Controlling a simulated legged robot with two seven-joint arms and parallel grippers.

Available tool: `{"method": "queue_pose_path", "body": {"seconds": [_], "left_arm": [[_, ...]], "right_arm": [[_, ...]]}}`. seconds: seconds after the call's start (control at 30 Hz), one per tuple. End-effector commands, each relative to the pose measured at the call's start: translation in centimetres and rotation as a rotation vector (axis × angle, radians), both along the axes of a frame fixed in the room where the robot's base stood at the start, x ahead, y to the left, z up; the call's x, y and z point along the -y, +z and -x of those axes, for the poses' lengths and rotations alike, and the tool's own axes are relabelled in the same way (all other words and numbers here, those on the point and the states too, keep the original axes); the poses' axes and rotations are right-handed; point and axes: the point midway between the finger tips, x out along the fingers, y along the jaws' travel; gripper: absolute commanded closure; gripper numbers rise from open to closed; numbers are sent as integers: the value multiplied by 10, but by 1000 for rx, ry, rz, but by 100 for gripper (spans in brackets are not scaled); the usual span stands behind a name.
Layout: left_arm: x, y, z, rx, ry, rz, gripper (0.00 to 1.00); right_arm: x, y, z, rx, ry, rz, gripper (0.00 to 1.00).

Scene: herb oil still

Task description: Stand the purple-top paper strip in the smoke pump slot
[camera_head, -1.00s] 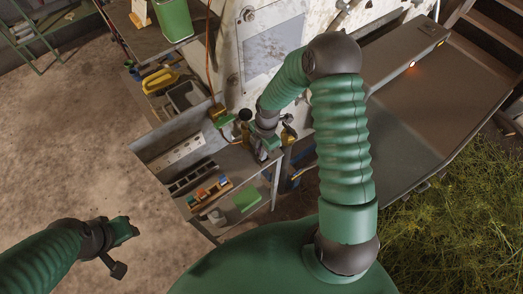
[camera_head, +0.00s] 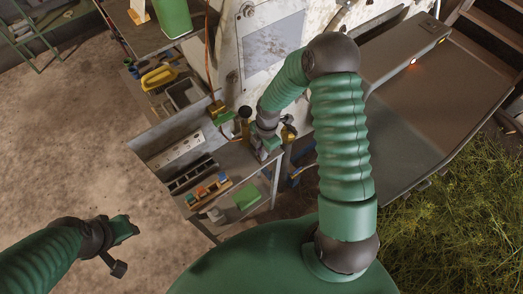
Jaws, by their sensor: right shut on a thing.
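My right gripper (camera_head: 264,153) is over the right part of the small grey workbench (camera_head: 238,160), low beside the white machine. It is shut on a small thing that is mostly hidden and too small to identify. I cannot make out the purple-top paper strip, the smoke pump or its slot for certain. My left gripper (camera_head: 128,243) hangs over the bare floor at the lower left, away from the bench. Whether its fingers are open does not show.
On the bench are a wooden rack with coloured blocks (camera_head: 209,190), a green block (camera_head: 247,198), a dark slotted holder (camera_head: 192,175) and a pale panel with holes (camera_head: 176,152). A yellow item (camera_head: 158,77) lies behind. The white machine (camera_head: 270,50) stands at the back.

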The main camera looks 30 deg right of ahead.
Motion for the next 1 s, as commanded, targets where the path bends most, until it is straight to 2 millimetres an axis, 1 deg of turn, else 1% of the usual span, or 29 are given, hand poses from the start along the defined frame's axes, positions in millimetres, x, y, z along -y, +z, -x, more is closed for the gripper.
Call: {"method": "queue_pose_path", "body": {"seconds": [0.1,0.13,0.3,0.87,0.93,1.0], "left_arm": [[0,-3,0,0,0,0,64],[0,-2,0,0,0,0,64],[0,-2,0,0,0,0,64],[0,-2,0,0,0,0,64],[0,-2,0,0,0,0,64],[0,-2,0,0,0,0,64]], "right_arm": [[0,-4,-1,2,0,0,100],[0,-4,-1,3,0,0,82],[0,-3,-2,5,-1,1,60],[0,-1,-7,16,0,2,59],[1,2,-7,18,-1,2,59],[2,9,-8,20,-1,2,59]]}}
